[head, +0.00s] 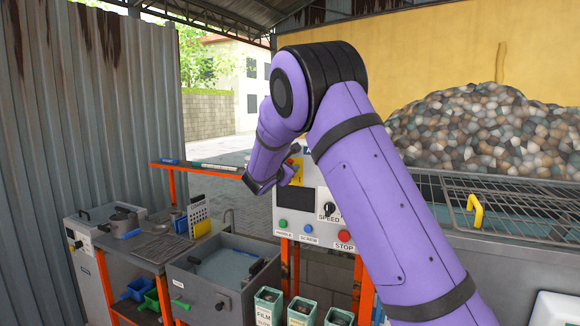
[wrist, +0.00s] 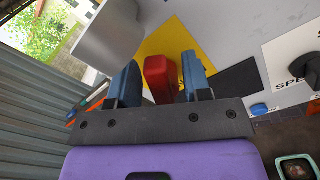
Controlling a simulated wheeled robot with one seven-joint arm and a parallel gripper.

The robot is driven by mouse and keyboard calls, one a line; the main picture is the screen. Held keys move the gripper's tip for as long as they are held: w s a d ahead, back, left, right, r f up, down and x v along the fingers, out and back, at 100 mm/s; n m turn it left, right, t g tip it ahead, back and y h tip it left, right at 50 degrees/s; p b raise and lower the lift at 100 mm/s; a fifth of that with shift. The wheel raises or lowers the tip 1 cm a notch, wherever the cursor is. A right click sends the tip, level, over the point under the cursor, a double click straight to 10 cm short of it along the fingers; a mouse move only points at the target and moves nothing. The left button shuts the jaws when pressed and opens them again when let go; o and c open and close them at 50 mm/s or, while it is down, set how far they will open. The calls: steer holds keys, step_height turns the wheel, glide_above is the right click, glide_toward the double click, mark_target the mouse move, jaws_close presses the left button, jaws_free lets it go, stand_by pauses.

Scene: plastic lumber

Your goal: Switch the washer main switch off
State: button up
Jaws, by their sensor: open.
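A red switch handle (wrist: 160,78) stands out from a yellow plate (wrist: 172,42) on a grey control panel (wrist: 235,30). In the head view the yellow plate (head: 298,172) is partly hidden by my arm, and I cannot read a label naming the switch. My gripper (wrist: 161,70) is open, with one blue-padded finger on each side of the red handle. The handle lies between the fingers, with small gaps showing on both sides. In the head view my gripper (head: 288,174) is at the panel's upper left.
Below the switch, the panel carries a SPEED knob (head: 328,210), green (head: 283,223) and blue (head: 308,229) buttons and a red STOP button (head: 344,236). A grey cylinder (wrist: 108,40) is close to the left finger. A cluttered workbench (head: 150,248) stands left; a mesh-covered bin (head: 520,205) stands right.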

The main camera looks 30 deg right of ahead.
steer(key=shift+x, duration=0.8)
steer(key=shift+c, duration=0.3)
jaws_close()
steer(key=shift+a, duration=0.1)
steer(key=n, duration=0.4)
steer(key=shift+w+a, duration=0.3)
steer(key=shift+w, duration=0.05)
steer(key=shift+w+a+n, duration=0.2)
steer(key=shift+w+n, duration=0.05)
steer(key=shift+n, duration=0.85)
steer(key=shift+f, duration=0.1)
